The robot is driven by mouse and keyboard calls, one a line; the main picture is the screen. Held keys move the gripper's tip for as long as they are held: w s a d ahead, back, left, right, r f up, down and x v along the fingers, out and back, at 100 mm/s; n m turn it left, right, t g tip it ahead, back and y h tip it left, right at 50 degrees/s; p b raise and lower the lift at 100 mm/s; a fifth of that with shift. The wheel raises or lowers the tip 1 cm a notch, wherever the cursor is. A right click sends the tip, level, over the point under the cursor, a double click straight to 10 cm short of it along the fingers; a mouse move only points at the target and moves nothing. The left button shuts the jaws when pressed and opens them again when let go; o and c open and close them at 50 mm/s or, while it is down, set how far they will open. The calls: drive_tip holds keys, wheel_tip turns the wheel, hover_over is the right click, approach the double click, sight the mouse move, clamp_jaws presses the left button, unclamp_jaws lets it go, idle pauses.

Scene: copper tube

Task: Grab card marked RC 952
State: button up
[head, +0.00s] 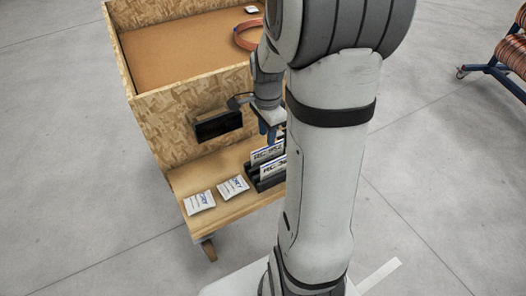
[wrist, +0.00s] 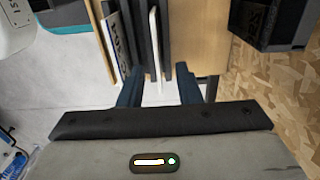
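Two white cards with blue print stand upright in a black slotted rack (head: 253,175) on the cart's low shelf. The rear card (head: 267,153) seems to read RC 952. The front card (head: 272,168) has a marking starting RC, its rest unclear. My gripper (head: 268,132) is just above the rear card in the head view, partly hidden by my arm. In the wrist view, my gripper's blue fingers (wrist: 159,88) are open, on either side of a white card seen edge-on (wrist: 155,45). Gaps show between card and fingers. Another card (wrist: 117,48) with print stands left of them.
Two white packets (head: 199,202) (head: 233,187) lie flat on the shelf (head: 215,178) left of the rack. A black box (head: 218,125) is on the cart wall above; it shows close at right in the wrist view (wrist: 268,22). A copper coil (head: 246,36) lies in the cart's top tray.

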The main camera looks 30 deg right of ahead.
sight(268, 147)
drive_tip(key=f, duration=0.6)
drive_tip(key=shift+s, duration=0.2)
drive_tip(key=shift+c, duration=0.3)
clamp_jaws()
